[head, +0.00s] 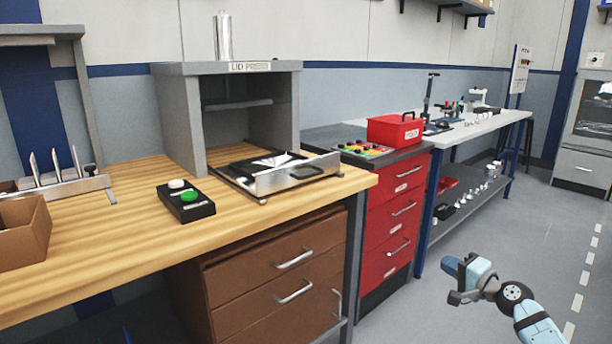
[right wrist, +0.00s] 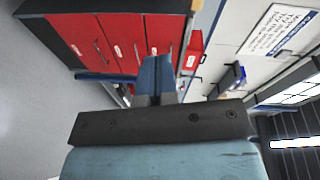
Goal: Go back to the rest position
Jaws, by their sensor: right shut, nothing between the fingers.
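My right gripper (head: 451,266) is at the lower right of the head view, out over the grey floor in front of the red drawer cabinet. It is apart from the benches and holds nothing. In the right wrist view its blue fingers (right wrist: 156,78) are together, with the red drawers (right wrist: 120,42) beyond them. My left gripper is not in the head view.
A wooden bench (head: 100,262) holds a grey lid press (head: 186,118), a black button box (head: 186,209) and a cardboard box (head: 24,236). The red cabinet (head: 395,215) carries a red toolbox (head: 395,130). A long bench (head: 470,130) stands behind. Floor at right is clear.

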